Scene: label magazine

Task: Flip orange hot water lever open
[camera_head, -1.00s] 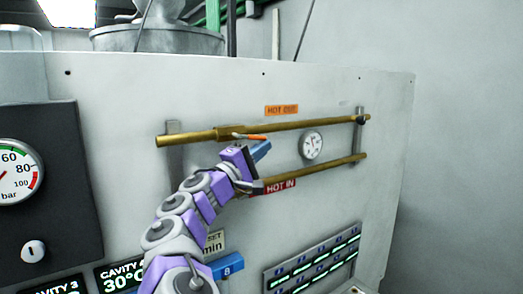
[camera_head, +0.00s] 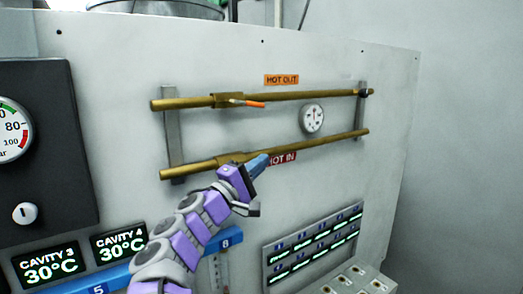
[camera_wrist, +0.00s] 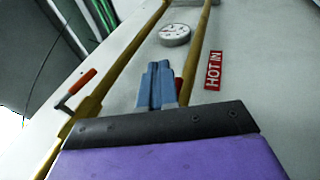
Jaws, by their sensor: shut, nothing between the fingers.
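An orange-tipped lever (camera_head: 249,102) sits on the upper brass pipe (camera_head: 310,96) under the HOT OUT label. Its handle points right, roughly along the pipe. The lever also shows at the left of the wrist view (camera_wrist: 78,86). My gripper (camera_head: 260,163) has blue fingers, shut and empty, at the lower brass pipe (camera_head: 325,143) just left of the HOT IN label (camera_head: 282,158). Contact cannot be told.
A round gauge (camera_head: 313,118) sits between the pipes, right of my gripper. A panel of lit displays (camera_head: 312,244) is at the lower right. CAVITY screens (camera_head: 119,247) and a blue strip (camera_head: 105,281) lie lower left. The wall between the pipes is otherwise clear.

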